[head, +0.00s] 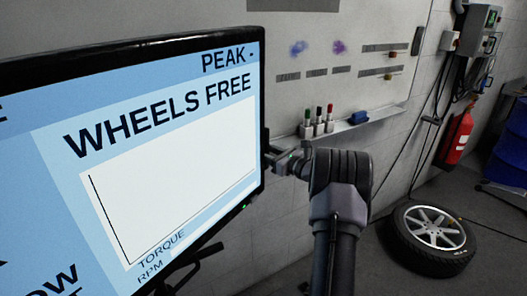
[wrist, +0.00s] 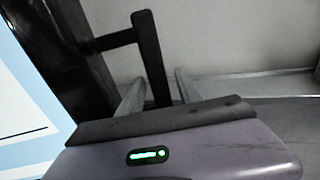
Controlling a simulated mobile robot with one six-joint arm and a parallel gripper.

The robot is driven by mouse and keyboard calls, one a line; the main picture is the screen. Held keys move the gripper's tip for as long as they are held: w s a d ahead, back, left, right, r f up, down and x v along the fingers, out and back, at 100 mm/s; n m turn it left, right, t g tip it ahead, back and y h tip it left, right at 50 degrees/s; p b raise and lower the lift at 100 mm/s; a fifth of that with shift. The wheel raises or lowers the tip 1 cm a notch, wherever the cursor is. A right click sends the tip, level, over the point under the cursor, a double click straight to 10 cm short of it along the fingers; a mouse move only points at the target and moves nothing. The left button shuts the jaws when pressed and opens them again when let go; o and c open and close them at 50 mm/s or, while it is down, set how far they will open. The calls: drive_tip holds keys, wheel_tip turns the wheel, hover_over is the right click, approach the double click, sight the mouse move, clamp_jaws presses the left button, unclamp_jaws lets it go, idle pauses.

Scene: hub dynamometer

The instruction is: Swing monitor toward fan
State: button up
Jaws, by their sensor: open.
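The monitor (head: 165,165) fills the left of the head view, its lit screen reading "WHEELS FREE". In the wrist view its dark edge and screen (wrist: 22,110) are at the left. A black bar handle (wrist: 146,40) stands out from that edge. My gripper (head: 280,158) is at the monitor's right edge in the head view. In the wrist view my gripper (wrist: 158,84) is open, with one finger on each side of the handle's bar. I cannot tell whether either finger touches it. The fan is not visible in either view.
Behind is a whiteboard (head: 345,30) with a marker ledge (head: 350,126). A wheel (head: 432,238) lies on the floor at the right. A red fire extinguisher (head: 457,135) and cables hang on the wall beyond. Some floor shows between my arm and the wheel.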

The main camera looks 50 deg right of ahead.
drive_tip(key=s+p, duration=0.2)
drive_tip(key=s, duration=1.5)
drive_tip(key=shift+s+d+p, duration=0.15)
drive_tip(key=shift+d+p, duration=0.15)
drive_tip(key=shift+p, duration=0.05)
